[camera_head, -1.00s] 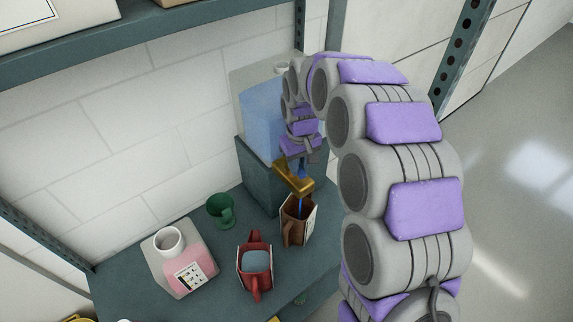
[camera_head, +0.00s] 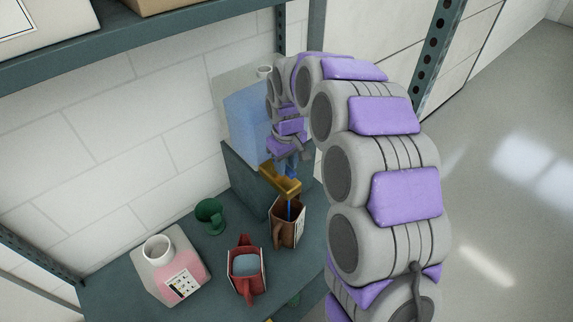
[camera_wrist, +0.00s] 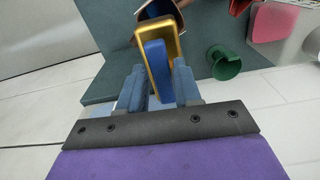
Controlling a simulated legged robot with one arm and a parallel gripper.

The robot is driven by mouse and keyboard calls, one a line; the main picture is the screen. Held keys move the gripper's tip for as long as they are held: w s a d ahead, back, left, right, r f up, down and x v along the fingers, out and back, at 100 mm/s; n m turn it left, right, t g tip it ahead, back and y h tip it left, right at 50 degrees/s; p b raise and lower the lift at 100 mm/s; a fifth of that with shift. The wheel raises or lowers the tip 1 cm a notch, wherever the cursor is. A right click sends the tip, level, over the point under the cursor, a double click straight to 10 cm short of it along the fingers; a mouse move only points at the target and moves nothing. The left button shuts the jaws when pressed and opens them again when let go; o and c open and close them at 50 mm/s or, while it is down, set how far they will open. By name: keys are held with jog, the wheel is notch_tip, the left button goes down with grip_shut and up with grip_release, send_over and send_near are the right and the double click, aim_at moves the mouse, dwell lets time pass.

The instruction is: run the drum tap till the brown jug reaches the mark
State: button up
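The drum (camera_head: 252,122) is pale translucent blue and stands on a dark block. Its brass tap (camera_head: 281,182) points over the brown jug (camera_head: 287,228), which stands upright below. A thin blue stream runs from the tap into the jug. The water level and the mark cannot be made out. In the wrist view the tap (camera_wrist: 171,32) has a blue handle (camera_wrist: 158,72), and my gripper (camera_wrist: 160,88) has its fingers close on both sides of it, apparently gripping it. The jug is partly hidden behind the tap there.
A red jug (camera_head: 245,284) with blue-grey contents stands left of the brown jug. An upper shelf (camera_head: 180,22) and a metal post (camera_head: 437,60) bound the space.

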jog(key=shift+o, duration=1.2)
jog(key=shift+s+f, duration=0.1)
jog(key=shift+s, duration=0.05)
notch_tip(320, 180, up, 17)
jog(key=shift+a, duration=0.15)
dwell(4.7)
